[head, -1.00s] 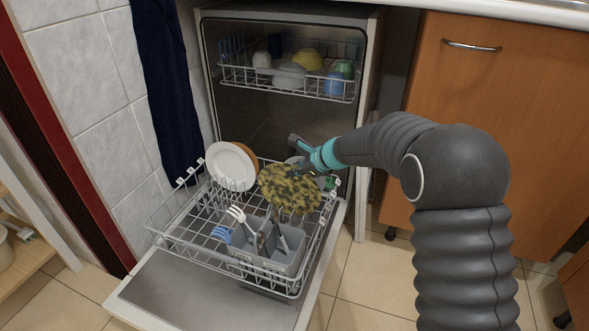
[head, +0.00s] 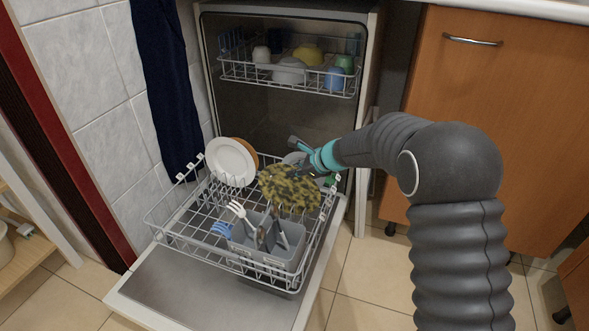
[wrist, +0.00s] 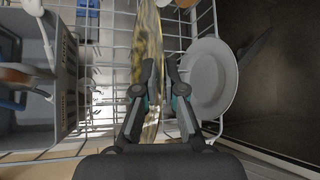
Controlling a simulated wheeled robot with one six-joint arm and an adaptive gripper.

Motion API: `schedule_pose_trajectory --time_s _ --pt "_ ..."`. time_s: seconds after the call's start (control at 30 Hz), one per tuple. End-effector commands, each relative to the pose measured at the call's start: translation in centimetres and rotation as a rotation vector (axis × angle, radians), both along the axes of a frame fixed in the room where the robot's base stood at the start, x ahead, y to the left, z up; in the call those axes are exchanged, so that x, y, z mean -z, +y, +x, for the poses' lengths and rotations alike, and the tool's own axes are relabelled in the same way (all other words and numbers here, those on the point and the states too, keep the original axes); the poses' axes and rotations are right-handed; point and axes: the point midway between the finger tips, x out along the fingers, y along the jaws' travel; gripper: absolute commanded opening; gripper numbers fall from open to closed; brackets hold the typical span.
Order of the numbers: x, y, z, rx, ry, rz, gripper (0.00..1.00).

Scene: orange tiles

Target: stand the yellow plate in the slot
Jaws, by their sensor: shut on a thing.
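The yellow plate (head: 289,189) is mottled yellow and black. My gripper (head: 305,166) is shut on its upper edge and holds it tilted over the right part of the lower rack (head: 180,240). In the wrist view the plate (wrist: 150,45) shows nearly edge-on between the fingers of my gripper (wrist: 160,80), with rack wires on both sides. The slot itself cannot be made out behind the plate, and I cannot tell whether its lower edge touches the wires.
A white plate (head: 231,162) and an orange-brown one (head: 247,150) stand at the rack's back left. A pale plate (wrist: 208,78) stands close right of the fingers in the wrist view. The cutlery basket (head: 262,245) is in front. The upper rack (head: 290,84) holds bowls and cups.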

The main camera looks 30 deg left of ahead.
Motion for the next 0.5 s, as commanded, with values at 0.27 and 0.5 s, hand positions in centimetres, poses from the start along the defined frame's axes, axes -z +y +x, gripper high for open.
schedule_pose_trajectory --time_s 0.27,0.5 --pt "0.50 0.02 0.02 0.000 -0.001 0.001 0.00" --pt "0.97 0.01 0.01 0.000 -0.001 0.001 0.00"
